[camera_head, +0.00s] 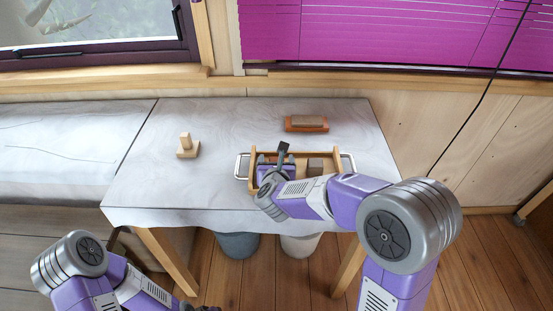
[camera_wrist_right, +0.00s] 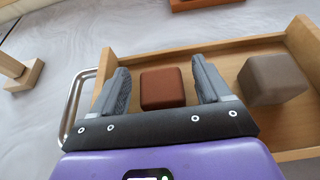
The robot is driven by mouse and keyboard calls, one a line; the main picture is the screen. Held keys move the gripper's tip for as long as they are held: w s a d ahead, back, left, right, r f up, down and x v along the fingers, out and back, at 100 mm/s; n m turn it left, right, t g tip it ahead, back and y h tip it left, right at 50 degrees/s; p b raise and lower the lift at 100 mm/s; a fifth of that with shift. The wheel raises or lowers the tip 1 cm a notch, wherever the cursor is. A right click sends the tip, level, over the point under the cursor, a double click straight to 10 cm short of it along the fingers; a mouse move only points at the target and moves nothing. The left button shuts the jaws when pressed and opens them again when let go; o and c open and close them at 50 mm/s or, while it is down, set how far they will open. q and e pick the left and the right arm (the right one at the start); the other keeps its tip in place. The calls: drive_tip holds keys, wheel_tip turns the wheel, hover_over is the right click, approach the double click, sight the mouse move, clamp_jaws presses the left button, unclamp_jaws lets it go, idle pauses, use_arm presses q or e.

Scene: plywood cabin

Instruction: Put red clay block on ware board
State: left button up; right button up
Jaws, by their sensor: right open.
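The red clay block (camera_wrist_right: 162,88) lies in a shallow wooden tray (camera_wrist_right: 150,57), between the spread fingers of my right gripper (camera_wrist_right: 160,76). The gripper is open, with a finger on each side of the block; I cannot tell whether either touches it. No board is clearly marked as the ware board; a reddish board (camera_head: 290,127) lies behind the tray. My left arm is at the lower left, its gripper mostly cut off by the frame edge.
A grey-brown block (camera_wrist_right: 272,78) lies in the tray's right part. The tray has metal end handles. A tan block (camera_head: 308,121) is on the reddish board. A small pale wooden stand (camera_head: 187,152) is at the table's left; cloth between it and the tray is clear.

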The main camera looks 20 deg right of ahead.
use_arm(q)
drive_tip(key=shift+r+p, duration=0.8)
drive_tip(key=shift+r, duration=0.15)
use_arm(e)
drive_tip(key=v, duration=1.1)
drive_tip(key=shift+d, duration=0.1)
drive_tip(key=shift+w+f, duration=0.1)
